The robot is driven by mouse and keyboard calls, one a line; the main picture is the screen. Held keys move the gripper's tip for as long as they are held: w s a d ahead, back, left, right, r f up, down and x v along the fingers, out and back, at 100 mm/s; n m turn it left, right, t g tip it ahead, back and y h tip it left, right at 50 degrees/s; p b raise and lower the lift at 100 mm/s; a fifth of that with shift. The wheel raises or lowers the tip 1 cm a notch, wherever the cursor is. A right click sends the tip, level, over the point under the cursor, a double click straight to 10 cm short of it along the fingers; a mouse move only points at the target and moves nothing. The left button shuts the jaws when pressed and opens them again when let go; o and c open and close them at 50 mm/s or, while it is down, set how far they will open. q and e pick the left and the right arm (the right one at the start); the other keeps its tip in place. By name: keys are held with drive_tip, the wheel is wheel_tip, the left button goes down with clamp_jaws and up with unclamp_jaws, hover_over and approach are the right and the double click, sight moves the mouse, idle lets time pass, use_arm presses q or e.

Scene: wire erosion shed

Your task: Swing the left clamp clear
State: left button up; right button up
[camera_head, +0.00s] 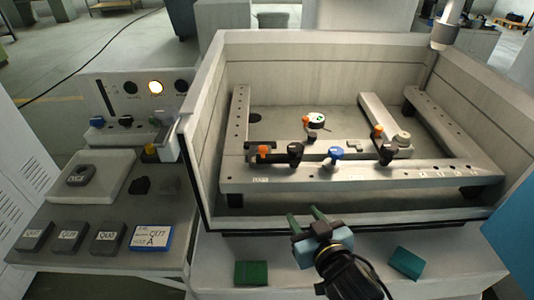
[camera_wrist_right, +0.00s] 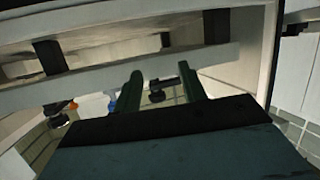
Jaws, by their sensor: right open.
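The left clamp (camera_head: 291,154) is black with an orange-tipped end that points left. It sits on the front rail of the white frame (camera_head: 400,176) inside the open tank. A blue knob (camera_head: 335,153) is right of it, and the right clamp (camera_head: 384,149), black with an orange end, is further right. My right gripper (camera_head: 306,217) has green fingers, open and empty, at the tank's front wall, apart from the clamps. Its fingers also show in the right wrist view (camera_wrist_right: 162,80), where an orange tip (camera_wrist_right: 72,105) and the blue knob (camera_wrist_right: 112,104) lie beyond. My left gripper is out of view.
A round part (camera_head: 315,121) with an orange spot sits within the frame. Green blocks (camera_head: 251,272) lie in front. A bench (camera_head: 110,262) with labelled blocks and a control panel (camera_head: 138,95) stand left.

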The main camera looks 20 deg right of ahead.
sight(265, 152)
drive_tip(key=w+a+r+n+t+y, duration=0.1)
drive_tip(key=a+r+t+y, duration=0.15)
drive_tip(key=r, duration=0.55)
drive_tip(key=shift+t, duration=0.35)
drive_tip(key=w, duration=0.4)
drive_tip(key=w+a+p, duration=0.1)
drive_tip(key=w, duration=0.3)
drive_tip(key=w+a, duration=0.1)
drive_tip(key=w, duration=0.4)
drive_tip(key=shift+h, duration=0.35)
drive_tip(key=shift+c, duration=0.2)
clamp_jaws()
